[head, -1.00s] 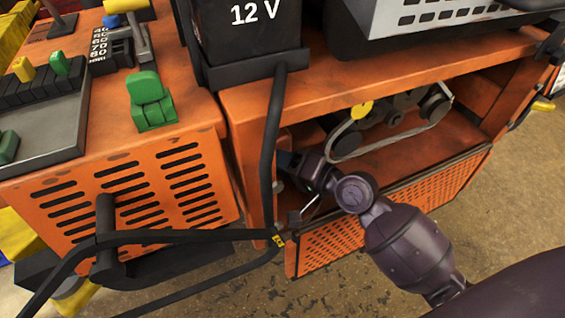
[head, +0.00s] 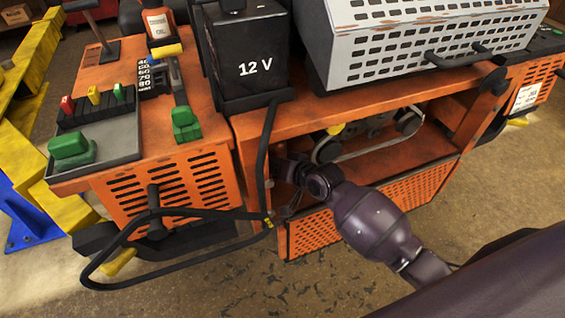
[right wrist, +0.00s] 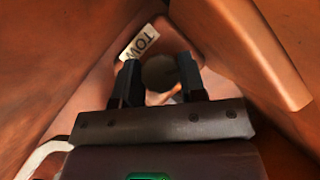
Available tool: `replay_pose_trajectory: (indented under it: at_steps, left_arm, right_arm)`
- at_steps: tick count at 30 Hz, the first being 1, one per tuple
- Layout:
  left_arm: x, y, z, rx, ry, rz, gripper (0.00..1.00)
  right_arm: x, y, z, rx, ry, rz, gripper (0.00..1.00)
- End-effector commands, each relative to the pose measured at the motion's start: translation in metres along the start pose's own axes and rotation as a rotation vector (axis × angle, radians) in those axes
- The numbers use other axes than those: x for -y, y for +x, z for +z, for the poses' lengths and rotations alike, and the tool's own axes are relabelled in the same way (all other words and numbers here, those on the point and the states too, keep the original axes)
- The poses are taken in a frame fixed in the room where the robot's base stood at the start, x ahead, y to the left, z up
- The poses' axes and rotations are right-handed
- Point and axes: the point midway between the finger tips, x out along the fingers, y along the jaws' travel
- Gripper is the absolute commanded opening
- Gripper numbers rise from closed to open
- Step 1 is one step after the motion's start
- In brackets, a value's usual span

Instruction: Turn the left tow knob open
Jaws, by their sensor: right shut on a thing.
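In the right wrist view a round dark knob (right wrist: 159,72) sits deep in an orange recess of the mower. A white label reading "TOW" (right wrist: 141,45) is beside it, turned on its side. The two black fingers of my right gripper (right wrist: 159,82) are on either side of the knob, shut on it. In the head view my right gripper (head: 281,169) reaches into the open front bay of the orange mower (head: 262,122), near the bay's left wall. The knob is hidden there, and the fingertips are hard to make out. My left gripper is not in view.
A black cable (head: 180,212) loops in front of the mower, close to my right wrist. A black 12 V battery (head: 254,65) stands above the bay. A perforated orange panel (head: 375,197) is below the opening. A belt on pulleys (head: 368,140) is inside the bay.

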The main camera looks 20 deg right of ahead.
Motion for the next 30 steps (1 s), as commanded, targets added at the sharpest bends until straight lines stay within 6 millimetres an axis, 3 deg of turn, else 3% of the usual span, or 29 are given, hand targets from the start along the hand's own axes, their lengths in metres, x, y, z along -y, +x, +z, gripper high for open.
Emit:
replay_pose_trajectory:
  at_steps: [1, 6, 9, 18, 30]
  left_arm:
    - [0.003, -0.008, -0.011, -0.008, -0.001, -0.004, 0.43]
    - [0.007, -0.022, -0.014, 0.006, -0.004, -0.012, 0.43]
    - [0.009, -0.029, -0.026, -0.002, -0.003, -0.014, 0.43]
    - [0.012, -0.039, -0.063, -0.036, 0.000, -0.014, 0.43]
    - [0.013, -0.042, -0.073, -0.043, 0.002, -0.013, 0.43]
  right_arm:
    - [0.008, -0.004, -0.009, -0.003, -0.034, 0.018, 0.14]
    - [0.008, -0.003, -0.006, 0.011, -0.144, 0.098, 0.14]
    - [0.007, -0.002, -0.004, 0.018, -0.204, 0.140, 0.14]
    - [0.005, -0.001, -0.001, 0.033, -0.343, 0.237, 0.14]
    - [0.003, 0.001, 0.001, 0.038, -0.407, 0.281, 0.14]
